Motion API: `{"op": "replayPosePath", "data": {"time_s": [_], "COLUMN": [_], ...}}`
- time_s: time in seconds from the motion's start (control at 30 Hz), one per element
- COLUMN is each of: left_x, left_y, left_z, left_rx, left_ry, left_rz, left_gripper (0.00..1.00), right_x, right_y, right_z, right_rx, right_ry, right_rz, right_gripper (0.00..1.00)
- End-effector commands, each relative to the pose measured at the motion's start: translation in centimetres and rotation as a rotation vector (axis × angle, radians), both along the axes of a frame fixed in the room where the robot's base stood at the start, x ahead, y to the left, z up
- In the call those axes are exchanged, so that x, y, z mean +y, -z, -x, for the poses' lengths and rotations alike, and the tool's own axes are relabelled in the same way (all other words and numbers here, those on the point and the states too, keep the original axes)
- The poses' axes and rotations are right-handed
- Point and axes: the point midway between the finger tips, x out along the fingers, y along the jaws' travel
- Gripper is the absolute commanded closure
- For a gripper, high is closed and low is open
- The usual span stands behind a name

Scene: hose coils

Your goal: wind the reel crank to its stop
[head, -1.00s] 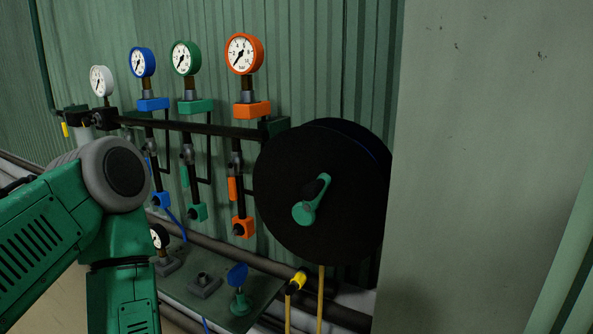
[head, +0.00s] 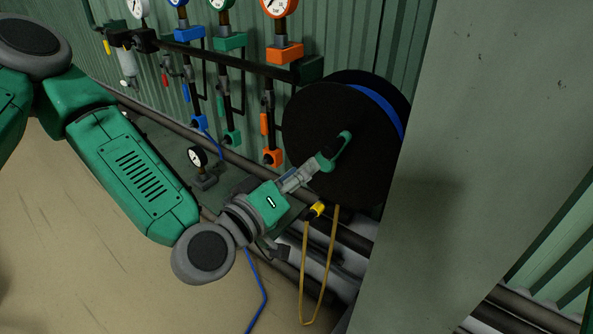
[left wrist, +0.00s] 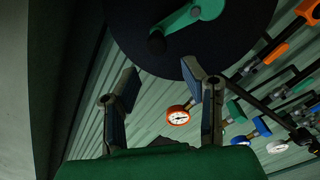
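The black reel disc (head: 312,118) stands against the green corrugated wall, with a blue rim band behind it. Its green crank (head: 341,149) slants down and left across the face. In the left wrist view the green crank arm (left wrist: 188,17) ends in a black knob (left wrist: 157,43). My left gripper (head: 314,169) is close to the crank's lower end. In the left wrist view its two fingers (left wrist: 164,76) are spread, with the knob just beyond the tips and nothing between them. Whether any finger touches the crank cannot be told. My right gripper is not in view.
A grey-green panel (head: 450,150) stands close at the reel's right. Pipes and gauges, including an orange gauge (left wrist: 178,117), are left of the reel in the head view. A yellow hose loop (head: 305,285) hangs below it. The floor (head: 80,250) at lower left is clear.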

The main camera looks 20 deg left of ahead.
Motion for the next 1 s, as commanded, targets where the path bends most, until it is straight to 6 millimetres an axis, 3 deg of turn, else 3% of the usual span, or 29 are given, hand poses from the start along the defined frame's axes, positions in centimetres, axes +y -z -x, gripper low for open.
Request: {"op": "replayPosePath", "data": {"time_s": [0.77, 1.0], "left_x": [-2.6, -2.8], "left_y": [0.1, -0.1], "left_z": [-7.3, -7.3], "left_rx": [0.001, 0.002], "left_ry": [0.0, 0.001], "left_rz": [0.0, -0.001], "left_gripper": [0.62, 0.62], "right_x": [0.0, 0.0], "right_y": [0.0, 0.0], "right_z": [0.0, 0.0], "right_rx": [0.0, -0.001], "right_ry": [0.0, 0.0], "right_rz": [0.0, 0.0], "right_gripper": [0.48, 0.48]}}
